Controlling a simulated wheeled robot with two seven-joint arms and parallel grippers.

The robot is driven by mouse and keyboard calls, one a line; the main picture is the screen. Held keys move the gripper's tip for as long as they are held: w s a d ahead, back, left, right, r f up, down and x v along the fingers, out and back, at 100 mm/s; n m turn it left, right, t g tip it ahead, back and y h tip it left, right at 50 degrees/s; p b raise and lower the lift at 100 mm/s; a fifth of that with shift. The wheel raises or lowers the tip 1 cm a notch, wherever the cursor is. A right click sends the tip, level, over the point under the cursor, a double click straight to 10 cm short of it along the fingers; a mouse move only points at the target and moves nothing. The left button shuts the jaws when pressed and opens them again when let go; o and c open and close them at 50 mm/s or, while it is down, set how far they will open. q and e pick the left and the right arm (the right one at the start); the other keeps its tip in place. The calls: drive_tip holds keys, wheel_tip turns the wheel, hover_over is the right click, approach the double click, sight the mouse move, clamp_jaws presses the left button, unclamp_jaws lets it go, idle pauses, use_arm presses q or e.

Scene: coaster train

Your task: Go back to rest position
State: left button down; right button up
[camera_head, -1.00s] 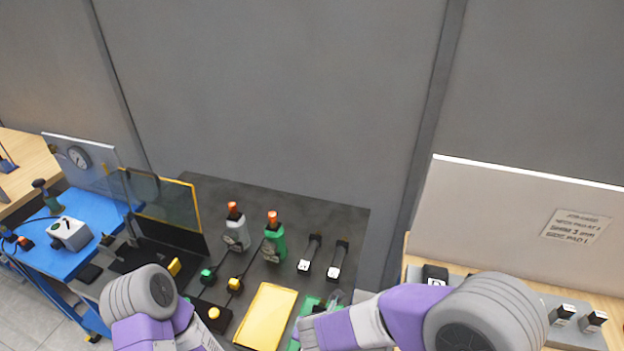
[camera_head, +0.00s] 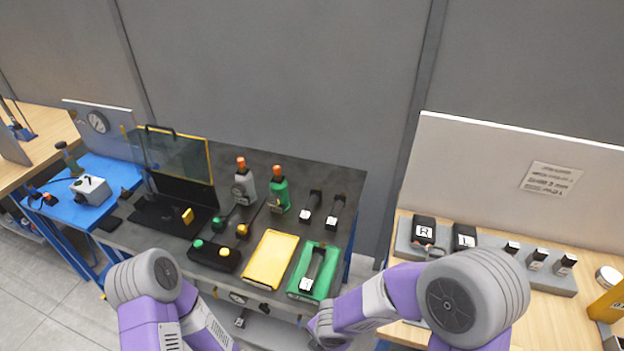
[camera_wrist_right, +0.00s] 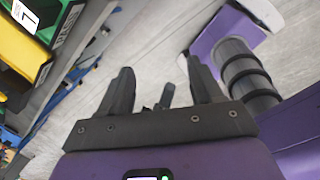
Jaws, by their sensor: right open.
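My right gripper is open and empty in the right wrist view (camera_wrist_right: 162,80), with bare floor beyond its fingers. In the head view my right arm (camera_head: 390,300) reaches down to the front edge of the dark table, just below the green tray (camera_head: 303,292). A black handled part with a white label (camera_head: 313,270) lies in the green tray, apart from the arm. My left arm (camera_head: 160,300) is bent at the lower left, in front of the table. Its gripper does not show.
The dark table (camera_head: 330,178) holds a yellow tray (camera_head: 270,258), a black button box (camera_head: 214,256), grey (camera_head: 243,186) and green (camera_head: 279,194) tools, and a clear guard. A wooden bench (camera_head: 400,334) stands right, a blue table (camera_head: 75,215) left. Floor shows lower left.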

drive_tip(key=s+d+f+m+y+b, duration=0.1)
drive_tip(key=s+d+f+m+b, duration=0.1)
drive_tip(key=f+m, duration=0.8)
drive_tip(key=s+d+f+m+g+y+b, duration=0.1)
drive_tip(key=s+d+f+m, duration=0.4)
drive_tip(key=f+m, duration=0.6)
drive_tip(key=m+y+b, duration=0.1)
drive_tip(key=m+b, duration=0.1)
drive_tip(key=m, duration=0.6)
drive_tip(key=shift+b, duration=0.3)
drive_tip(key=shift+s, duration=0.1)
